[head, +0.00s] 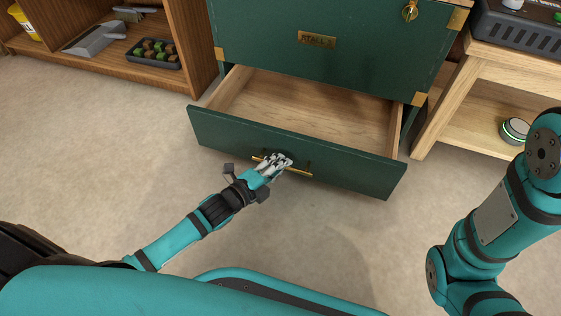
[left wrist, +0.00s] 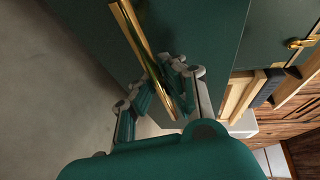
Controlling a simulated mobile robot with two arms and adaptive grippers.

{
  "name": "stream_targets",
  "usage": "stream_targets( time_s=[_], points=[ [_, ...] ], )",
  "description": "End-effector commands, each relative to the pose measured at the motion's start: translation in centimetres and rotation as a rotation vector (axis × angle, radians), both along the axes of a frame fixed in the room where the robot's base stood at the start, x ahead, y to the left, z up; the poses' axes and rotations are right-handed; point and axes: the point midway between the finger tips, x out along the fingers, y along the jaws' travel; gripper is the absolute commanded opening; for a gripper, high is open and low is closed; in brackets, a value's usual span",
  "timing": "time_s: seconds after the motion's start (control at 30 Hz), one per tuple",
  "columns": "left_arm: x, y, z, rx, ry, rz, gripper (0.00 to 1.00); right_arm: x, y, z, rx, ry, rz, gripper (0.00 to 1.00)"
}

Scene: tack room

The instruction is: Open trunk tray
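The dark green trunk (head: 285,55) has brass corners and a brass plate. Its tray (head: 320,107) is a drawer at the bottom, pulled well out, with a bare wooden inside that looks empty. The tray's green front (head: 350,173) carries a brass bar handle (head: 299,172). My left gripper (head: 276,163) has its fingers around the middle of this handle and looks shut on it. In the left wrist view the handle (left wrist: 133,28) passes between the fingers (left wrist: 160,85). My right arm shows at the right, but its gripper is out of view.
A wooden shelf (head: 180,60) at the upper left holds a dark tray of small blocks (head: 153,53) and a grey object (head: 94,38). A wooden bench (head: 480,85) stands at the right, with a round green-ringed device (head: 515,130) on its lower shelf. The floor before the tray is clear.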

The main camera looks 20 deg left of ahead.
Motion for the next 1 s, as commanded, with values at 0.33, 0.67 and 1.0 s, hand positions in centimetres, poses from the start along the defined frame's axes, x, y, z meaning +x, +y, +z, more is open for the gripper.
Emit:
stream_targets(
  time_s=[0.33,0.67,1.0],
  points=[
    [-3.6,0.1,-0.2,0.007,0.009,-0.001,0.0,-0.1,0.0,2.7,0.0,-0.003,-0.001,0.56],
    [-3.6,0.1,-0.3,0.007,0.008,-0.001,0.19,-0.1,0.0,2.6,0.0,-0.002,0.0,0.56],
    [-3.9,0.3,-0.1,0.004,0.007,-0.002,0.21,0.1,0.0,2.6,0.002,0.002,0.002,0.56]
  ],
)
